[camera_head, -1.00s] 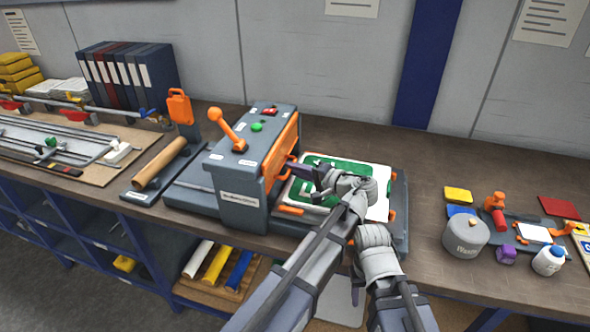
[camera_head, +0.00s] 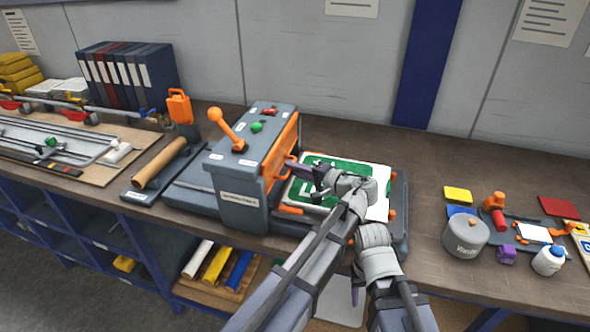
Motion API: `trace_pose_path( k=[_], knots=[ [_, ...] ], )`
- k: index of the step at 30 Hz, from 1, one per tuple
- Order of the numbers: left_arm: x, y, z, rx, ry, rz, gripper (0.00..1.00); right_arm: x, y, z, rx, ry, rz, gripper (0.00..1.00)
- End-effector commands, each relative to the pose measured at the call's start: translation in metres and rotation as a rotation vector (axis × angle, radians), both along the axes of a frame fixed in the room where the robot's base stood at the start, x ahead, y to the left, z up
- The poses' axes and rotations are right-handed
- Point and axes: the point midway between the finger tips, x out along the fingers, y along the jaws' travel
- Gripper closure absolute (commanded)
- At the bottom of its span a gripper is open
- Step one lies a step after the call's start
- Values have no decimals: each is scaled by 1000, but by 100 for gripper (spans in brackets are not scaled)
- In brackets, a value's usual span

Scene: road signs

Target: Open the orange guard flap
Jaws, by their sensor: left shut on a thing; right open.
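The orange guard flap (camera_head: 281,147) is on the right side of the grey press machine (camera_head: 238,200) in the middle of the bench. My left gripper (camera_head: 293,169) reaches up to the flap from the right and is shut at its edge. The grip itself is small and partly hidden. A green and white sign plate (camera_head: 335,172) lies on the machine's bed beneath my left gripper and wrist. My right gripper (camera_head: 357,291) hangs low at the bench's front edge, open and apart from the machine.
An orange-knobbed lever (camera_head: 216,114) and coloured buttons sit on top of the machine. A cardboard-coloured roll (camera_head: 160,163) lies to the left. A grey canister (camera_head: 466,237), a white bottle (camera_head: 548,260) and small tools stand to the right. The bench between machine and canister is clear.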

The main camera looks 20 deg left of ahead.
Motion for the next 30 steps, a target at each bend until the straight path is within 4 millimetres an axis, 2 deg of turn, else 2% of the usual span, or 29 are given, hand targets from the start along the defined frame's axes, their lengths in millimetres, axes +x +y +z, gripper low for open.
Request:
trace_pose_path(
  k=[5, 11, 30],
  knots=[
    [0, -1, 1, -9, 1, 0, 100, 0, 0, 3, 0, 0, 0, 50],
    [0, -5, 10, -72, 4, -2, 100, 0, 0, 25, 0, 0, 0, 50],
    [-2, -32, 59, -631, 22, 2, 100, 0, 0, 168, 0, 0, 1, 50]
  ],
)
